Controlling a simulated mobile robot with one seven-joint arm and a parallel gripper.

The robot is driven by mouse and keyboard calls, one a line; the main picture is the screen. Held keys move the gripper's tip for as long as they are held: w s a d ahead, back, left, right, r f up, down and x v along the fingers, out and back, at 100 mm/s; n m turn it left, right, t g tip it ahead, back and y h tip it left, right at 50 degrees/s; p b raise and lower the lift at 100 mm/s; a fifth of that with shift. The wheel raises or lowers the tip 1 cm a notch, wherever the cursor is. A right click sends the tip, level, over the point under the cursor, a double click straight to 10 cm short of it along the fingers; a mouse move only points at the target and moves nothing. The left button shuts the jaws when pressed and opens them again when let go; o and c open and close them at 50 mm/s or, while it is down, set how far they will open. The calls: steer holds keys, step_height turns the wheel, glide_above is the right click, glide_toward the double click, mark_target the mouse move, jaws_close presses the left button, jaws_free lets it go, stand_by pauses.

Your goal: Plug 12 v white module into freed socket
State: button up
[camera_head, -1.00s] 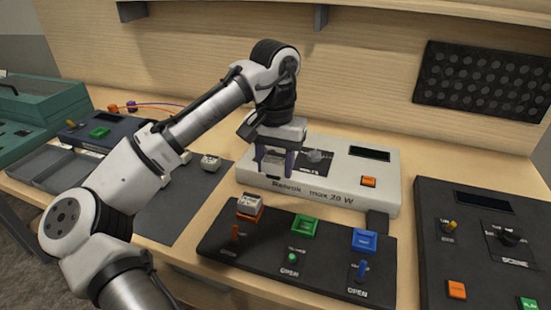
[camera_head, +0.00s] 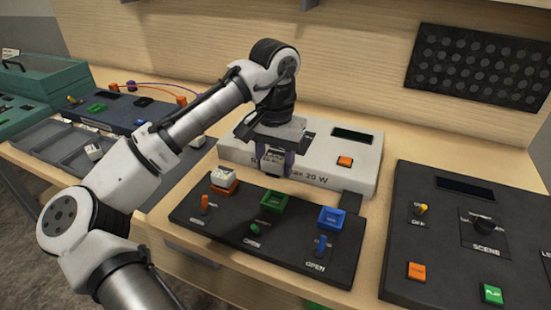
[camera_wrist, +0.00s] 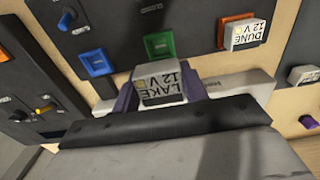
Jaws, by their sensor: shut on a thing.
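My gripper (camera_head: 273,168) is shut on a white module labelled LAKE 12 V, seen clearly between the purple fingers in the wrist view (camera_wrist: 165,84). It hangs above the back edge of the black socket panel (camera_head: 220,232), behind the green socket. The green socket (camera_head: 274,201) looks empty; it also shows just ahead of the module in the wrist view (camera_wrist: 159,46). The blue socket (camera_head: 331,218) looks empty too. The orange socket (camera_head: 223,187) holds another white module, labelled DUNE 12 V (camera_wrist: 247,33). The held module is apart from the panel.
A white power unit (camera_head: 365,180) stands directly behind the panel. A black scene console (camera_head: 440,240) is at the right. Levers stand in front of the sockets, including a blue one (camera_head: 321,245). Another white module (camera_head: 93,151) lies at the left, by the grey trays.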

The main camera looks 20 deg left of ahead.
steer(key=shift+f+b, duration=2.65)
steer(key=shift+f, duration=1.05)
steer(key=shift+p, duration=0.45)
steer(key=shift+f, duration=0.45)
